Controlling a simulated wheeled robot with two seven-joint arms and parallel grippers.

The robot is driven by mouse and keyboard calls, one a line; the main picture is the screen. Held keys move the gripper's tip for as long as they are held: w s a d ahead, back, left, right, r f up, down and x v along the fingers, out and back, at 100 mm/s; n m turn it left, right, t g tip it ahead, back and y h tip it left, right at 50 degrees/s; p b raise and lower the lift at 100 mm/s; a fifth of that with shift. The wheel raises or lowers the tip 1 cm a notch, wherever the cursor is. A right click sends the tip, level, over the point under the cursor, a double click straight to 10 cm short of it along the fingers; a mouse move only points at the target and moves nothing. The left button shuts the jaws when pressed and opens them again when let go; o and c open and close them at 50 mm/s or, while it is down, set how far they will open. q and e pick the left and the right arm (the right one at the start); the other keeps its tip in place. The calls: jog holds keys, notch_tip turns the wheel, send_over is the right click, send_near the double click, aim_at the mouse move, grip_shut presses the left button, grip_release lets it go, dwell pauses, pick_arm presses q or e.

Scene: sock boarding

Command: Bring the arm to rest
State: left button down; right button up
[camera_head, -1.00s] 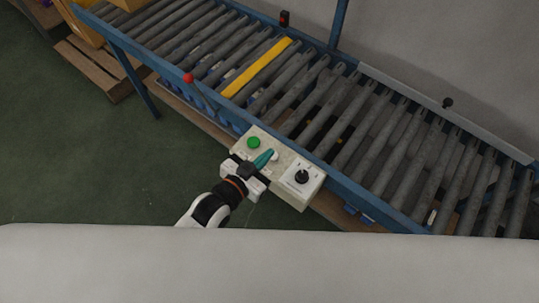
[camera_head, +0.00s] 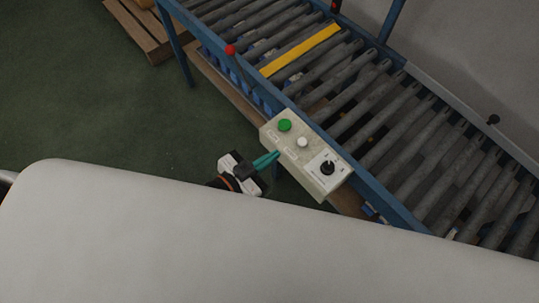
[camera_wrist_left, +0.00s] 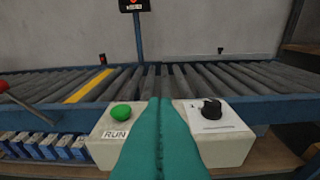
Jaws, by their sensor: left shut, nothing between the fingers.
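My left gripper (camera_head: 268,160) is shut and empty, with its green fingertips together. In the head view it is just in front of the pale control box (camera_head: 318,188), on the side nearer me, apart from the buttons. The wrist view shows the shut fingers (camera_wrist_left: 160,135) pointing at the box between a green button (camera_wrist_left: 121,112) labelled RUN and a black knob (camera_wrist_left: 211,108). The box also carries a white button (camera_head: 303,142), which the fingers hide in the wrist view. My right gripper is not in view.
A roller conveyor (camera_head: 390,130) with a blue frame and one yellow roller (camera_head: 300,50) runs behind the box. A red-knobbed lever (camera_head: 231,50) stands at its near edge. A wooden pallet (camera_head: 140,28) lies at upper left. Green floor (camera_head: 90,110) is clear at left.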

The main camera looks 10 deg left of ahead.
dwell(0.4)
pick_arm(q)
jog(key=s+a+f+n+g+y, duration=0.15)
jog(key=a+f, duration=0.25)
jog(key=f, duration=0.6)
jog(key=s+a+f+n+g+y, duration=0.1)
jog(key=s+a+f+g+y, duration=0.2)
jog(key=f, duration=0.7)
jog(key=s+a+f+n+g+y, duration=0.15)
jog(key=a+f, duration=0.35)
jog(key=f, duration=0.6)
jog(key=s+a+f+g+y, duration=0.1)
jog(key=s+a+f+g, duration=0.1)
jog(key=s+f, duration=0.5)
jog(key=s+a+f+n+g+y, duration=0.1)
jog(key=s+a+f+g, duration=0.1)
jog(key=s+f, duration=0.5)
jog(key=s+g, duration=0.1)
jog(key=s, duration=0.4)
jog(key=shift+s+a+g+y, duration=0.3)
jog(key=shift+s+y, duration=0.05)
jog(key=shift+y, duration=0.05)
